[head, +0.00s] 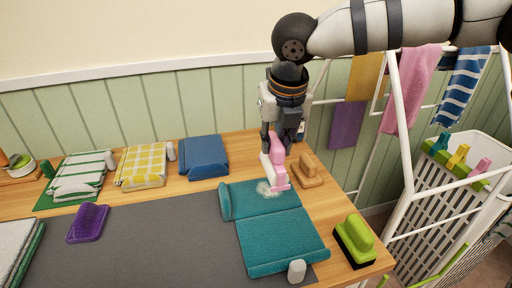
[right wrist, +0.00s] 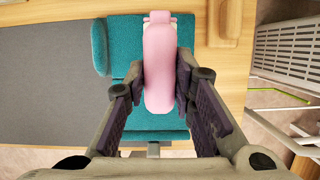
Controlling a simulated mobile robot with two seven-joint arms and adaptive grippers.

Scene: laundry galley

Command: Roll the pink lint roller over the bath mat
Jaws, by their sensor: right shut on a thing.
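The pink lint roller (head: 277,171) is in my right gripper (head: 277,146), which is shut on its handle. The roller points down, its lower end at the teal bath mat; I cannot tell for sure whether it touches. In the right wrist view the pink roller (right wrist: 160,62) sits between both fingers. The teal bath mat (head: 285,240) lies at the right end of the table in two sections, with a thick rolled edge at its left. My left gripper is not in view.
A wooden brush (head: 308,171) stands just right of the roller. A green brush (head: 355,240) is near the right table edge and a white cylinder (head: 297,270) by the mat's near edge. Folded towels (head: 203,157) line the back. A grey mat (head: 165,245) has clear room.

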